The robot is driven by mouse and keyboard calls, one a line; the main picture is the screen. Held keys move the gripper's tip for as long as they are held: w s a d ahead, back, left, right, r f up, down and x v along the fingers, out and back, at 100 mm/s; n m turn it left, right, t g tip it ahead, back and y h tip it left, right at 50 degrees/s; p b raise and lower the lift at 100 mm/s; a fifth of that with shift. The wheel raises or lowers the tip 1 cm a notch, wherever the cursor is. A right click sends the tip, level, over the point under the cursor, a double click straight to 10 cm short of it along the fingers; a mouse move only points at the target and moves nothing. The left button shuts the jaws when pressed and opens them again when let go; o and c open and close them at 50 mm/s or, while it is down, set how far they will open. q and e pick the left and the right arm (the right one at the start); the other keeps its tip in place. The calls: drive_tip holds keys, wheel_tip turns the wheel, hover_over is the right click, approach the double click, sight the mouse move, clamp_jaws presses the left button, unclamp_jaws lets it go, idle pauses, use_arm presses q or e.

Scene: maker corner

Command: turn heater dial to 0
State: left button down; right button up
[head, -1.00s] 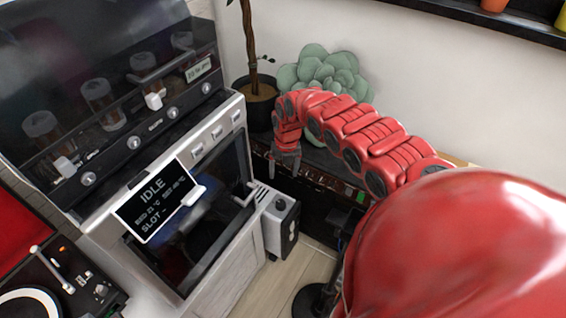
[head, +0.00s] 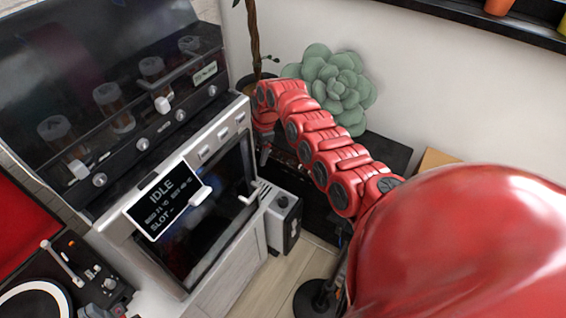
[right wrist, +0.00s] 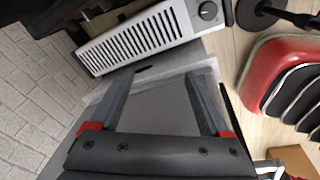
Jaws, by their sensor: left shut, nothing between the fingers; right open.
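The heater (head: 284,222) is a narrow white and dark unit on the floor beside the printer cabinet. In the right wrist view the heater (right wrist: 140,40) shows a slatted white grille, with a round black dial (right wrist: 208,11) at its right end. My right gripper (right wrist: 162,80) is open and empty, apart from the heater. In the head view it (head: 265,155) hangs above and behind the heater, mostly hidden by my wrist. My left gripper is not in view.
A machine with a dark oven-like door (head: 205,215) and an IDLE screen (head: 168,201) stands left of the heater. A dark low cabinet (head: 375,155), a succulent (head: 335,85) and a black stand base (head: 318,299) are near. Some wooden floor (head: 280,275) is clear.

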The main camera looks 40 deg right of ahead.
drive_tip(key=m, duration=0.3)
drive_tip(key=m+g+h+p, duration=0.2)
drive_tip(key=m+p, duration=0.1)
drive_tip(key=m, duration=1.6)
approach(283, 201)
wheel_tip(283, 201, down, 3)
drive_tip(key=shift+d+r+b, duration=0.1)
drive_tip(key=shift+b, duration=0.6)
wheel_tip(283, 201, down, 6)
drive_tip(key=b, duration=0.4)
drive_tip(key=shift+s+d, duration=0.1)
